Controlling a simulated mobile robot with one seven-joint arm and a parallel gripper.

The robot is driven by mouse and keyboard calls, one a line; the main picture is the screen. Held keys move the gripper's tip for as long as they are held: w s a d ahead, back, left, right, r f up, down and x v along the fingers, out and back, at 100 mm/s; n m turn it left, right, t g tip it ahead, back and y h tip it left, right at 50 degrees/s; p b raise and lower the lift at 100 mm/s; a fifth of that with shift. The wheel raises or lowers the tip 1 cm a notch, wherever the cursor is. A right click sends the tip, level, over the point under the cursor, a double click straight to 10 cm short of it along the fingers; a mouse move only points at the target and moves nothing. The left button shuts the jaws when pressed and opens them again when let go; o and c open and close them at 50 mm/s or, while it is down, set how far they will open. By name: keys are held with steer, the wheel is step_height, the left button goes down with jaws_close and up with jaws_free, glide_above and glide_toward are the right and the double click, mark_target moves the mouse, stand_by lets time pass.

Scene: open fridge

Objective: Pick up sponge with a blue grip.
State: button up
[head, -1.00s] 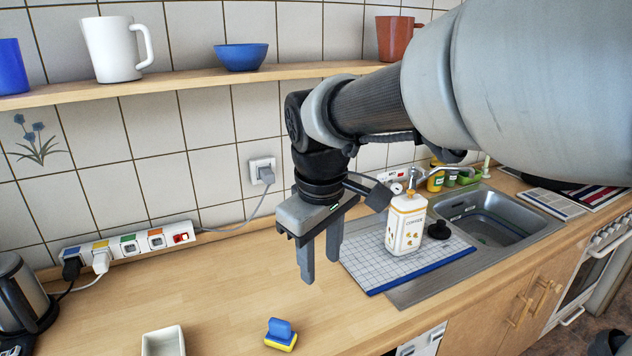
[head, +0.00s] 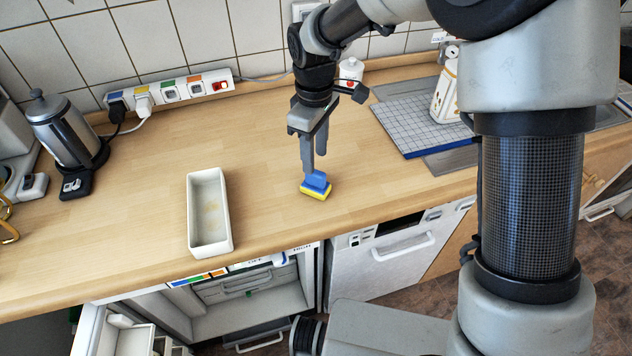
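The sponge (head: 315,191) lies on the wooden counter near its front edge, with a yellow base and a blue grip (head: 317,179) on top. My gripper (head: 314,163) points down just behind and above the sponge in the head view.
A white rectangular tray (head: 193,224) stands left of the sponge. A kettle (head: 65,132) and a power strip (head: 180,90) are at the back left. A gridded mat (head: 415,126) with a white canister (head: 446,97) lies to the right. The open fridge (head: 250,315) is below the counter.

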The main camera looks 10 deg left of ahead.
mark_target(316, 171)
steer(key=shift+f, duration=3.6)
steer(key=shift+w, duration=0.1)
jaws_close()
